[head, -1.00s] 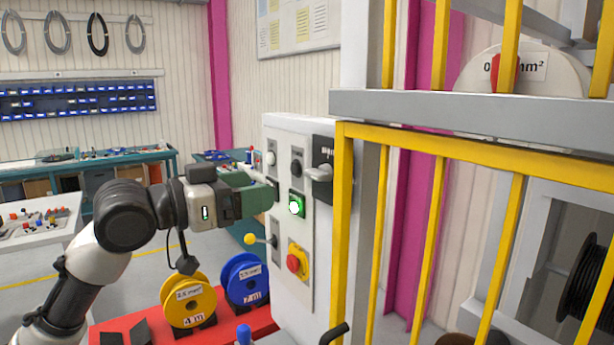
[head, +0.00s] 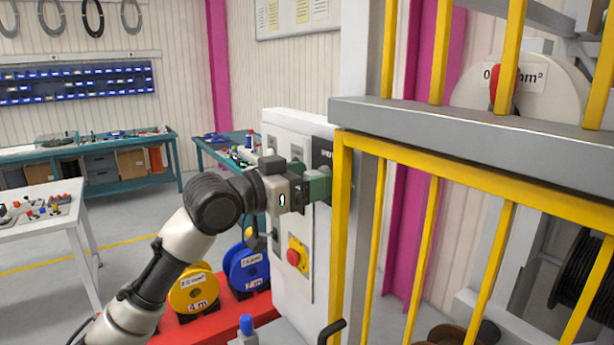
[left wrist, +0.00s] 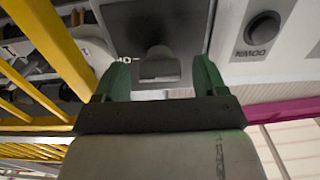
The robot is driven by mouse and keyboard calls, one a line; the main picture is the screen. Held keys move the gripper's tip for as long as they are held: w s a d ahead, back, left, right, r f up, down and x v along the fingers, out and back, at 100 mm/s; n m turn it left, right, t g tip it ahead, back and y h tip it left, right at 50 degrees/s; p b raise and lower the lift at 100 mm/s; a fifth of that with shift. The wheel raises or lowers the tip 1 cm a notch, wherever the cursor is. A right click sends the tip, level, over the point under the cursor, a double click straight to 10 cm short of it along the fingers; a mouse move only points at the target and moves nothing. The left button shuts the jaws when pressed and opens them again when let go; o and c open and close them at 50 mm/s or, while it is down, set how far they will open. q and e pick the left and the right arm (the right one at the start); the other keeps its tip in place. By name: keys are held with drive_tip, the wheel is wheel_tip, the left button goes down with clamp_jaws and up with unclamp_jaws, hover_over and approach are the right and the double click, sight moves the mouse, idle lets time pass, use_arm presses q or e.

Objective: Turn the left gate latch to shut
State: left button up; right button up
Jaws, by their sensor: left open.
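The gate latch has a grey handle on a dark plate on the white control cabinet (head: 290,125). In the left wrist view the latch handle (left wrist: 160,68) lies between my two green fingers, with the dark plate (left wrist: 155,25) beyond it. My left gripper (head: 320,186) is open, its fingers at the latch in the head view, where they hide the handle. In the left wrist view my left gripper (left wrist: 162,78) has one finger on each side of the handle; I cannot tell whether they touch it. My right gripper is not in view.
The yellow gate frame (head: 341,240) stands just right of the latch. A red emergency button (head: 293,257) is below my gripper. A yellow reel (head: 194,290) and a blue reel (head: 246,268) stand on a red base. A dark round knob (left wrist: 263,27) sits beside the latch plate.

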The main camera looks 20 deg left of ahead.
use_arm(q)
drive_tip(key=shift+c, duration=0.2)
drive_tip(key=c, duration=0.9)
drive_tip(key=shift+r, duration=0.1)
drive_tip(key=n+p, duration=0.9)
drive_tip(key=n, duration=0.8)
drive_tip(key=shift+n+p, duration=0.3)
drive_tip(key=shift+n, duration=0.1)
drive_tip(key=o, duration=0.9)
